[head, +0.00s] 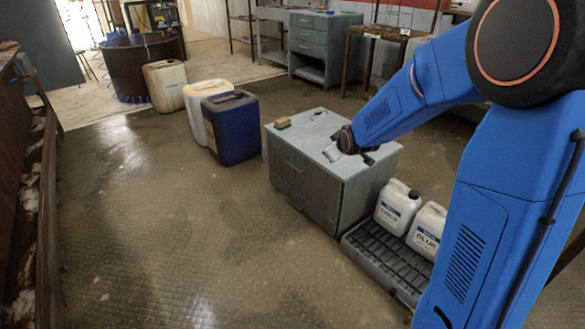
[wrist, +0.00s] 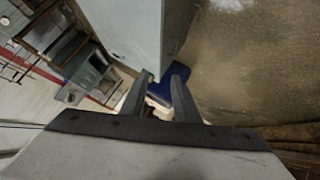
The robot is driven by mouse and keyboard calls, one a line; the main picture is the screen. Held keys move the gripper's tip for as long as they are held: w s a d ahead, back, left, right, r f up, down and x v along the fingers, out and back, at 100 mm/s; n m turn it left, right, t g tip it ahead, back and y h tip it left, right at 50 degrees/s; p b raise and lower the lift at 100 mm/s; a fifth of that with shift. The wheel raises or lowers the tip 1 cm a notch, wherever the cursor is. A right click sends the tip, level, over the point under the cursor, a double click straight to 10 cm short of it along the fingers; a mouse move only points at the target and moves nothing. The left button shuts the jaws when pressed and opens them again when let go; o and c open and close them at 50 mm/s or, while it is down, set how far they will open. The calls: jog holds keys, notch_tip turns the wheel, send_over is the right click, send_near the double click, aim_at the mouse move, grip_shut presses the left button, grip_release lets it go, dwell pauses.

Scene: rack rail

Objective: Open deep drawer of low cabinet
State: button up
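The low grey cabinet (head: 352,178) stands on the floor at the middle of the head view. Its drawer fronts (head: 300,182) face the lower left and look flush, with thin handles that are hard to make out. The lower front looks like the deep drawer (head: 303,200). My gripper (head: 347,152) shows over the right part of the cabinet top, apart from the drawer fronts. In the wrist view the two fingers stand apart with nothing between them (wrist: 163,84). A pale cabinet surface (wrist: 130,35) lies beyond the fingers there.
A small yellowish block (head: 283,123) lies on the cabinet top. Blue (head: 232,130), white (head: 200,105) and beige (head: 164,85) canisters stand behind it to the left. White jugs (head: 396,205) stand on a grey pallet (head: 375,262) to the right. The floor left of the drawers is clear.

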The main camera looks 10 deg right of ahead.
jog(key=w+a+f+n+t, duration=0.1)
jog(key=w+a+f+n, duration=0.1)
jog(key=w+f, duration=0.55)
jog(key=n+t+y, duration=0.2)
jog(key=n+t, duration=0.2)
send_near(292, 166)
jog(key=x, duration=1)
jog(key=shift+w+d+f, duration=0.15)
jog(key=shift+w+f, duration=0.1)
grip_shut()
